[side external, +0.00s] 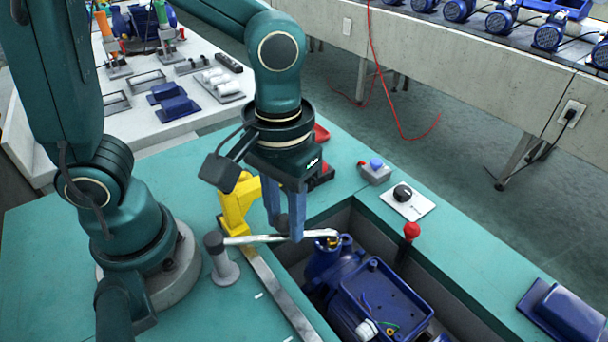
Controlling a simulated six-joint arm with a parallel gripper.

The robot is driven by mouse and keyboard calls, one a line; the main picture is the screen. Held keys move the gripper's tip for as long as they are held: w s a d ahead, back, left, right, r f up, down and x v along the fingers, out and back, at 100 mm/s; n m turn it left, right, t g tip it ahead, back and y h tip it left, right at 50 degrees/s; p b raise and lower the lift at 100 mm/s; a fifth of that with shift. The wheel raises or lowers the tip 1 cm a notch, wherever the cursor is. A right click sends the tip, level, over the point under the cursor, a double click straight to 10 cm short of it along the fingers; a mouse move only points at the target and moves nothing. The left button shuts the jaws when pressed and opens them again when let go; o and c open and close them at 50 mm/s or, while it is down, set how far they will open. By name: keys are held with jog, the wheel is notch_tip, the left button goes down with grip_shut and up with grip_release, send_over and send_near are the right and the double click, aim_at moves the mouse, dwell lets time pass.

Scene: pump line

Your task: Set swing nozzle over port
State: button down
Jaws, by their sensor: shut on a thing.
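The swing nozzle (255,239) is a thin silvery tube that runs sideways from a grey post (226,266) on the bench. Its free end shows at the blue pump's port (333,243), which has a brass-coloured part. From this view the end appears over or right beside the port; the exact alignment and the height gap cannot be told. My gripper (285,232) points down with blue fingers and is shut on the nozzle tube between the post and the free end. The fingers hide part of the tube.
The blue pump (372,300) with an open box sits in a recess. A yellow bracket (238,205) stands behind the nozzle. A red knob (411,231), a black dial on a white plate (403,194) and a blue cover (566,312) lie along the right rim.

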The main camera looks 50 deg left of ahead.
jog(key=shift+w+a+r+n, duration=0.1)
jog(key=shift+w+a+n, duration=0.25)
jog(key=shift+a+n, duration=0.4)
jog(key=c, duration=0.6)
grip_release()
jog(key=shift+d, duration=0.1)
jog(key=shift+r, duration=2.55)
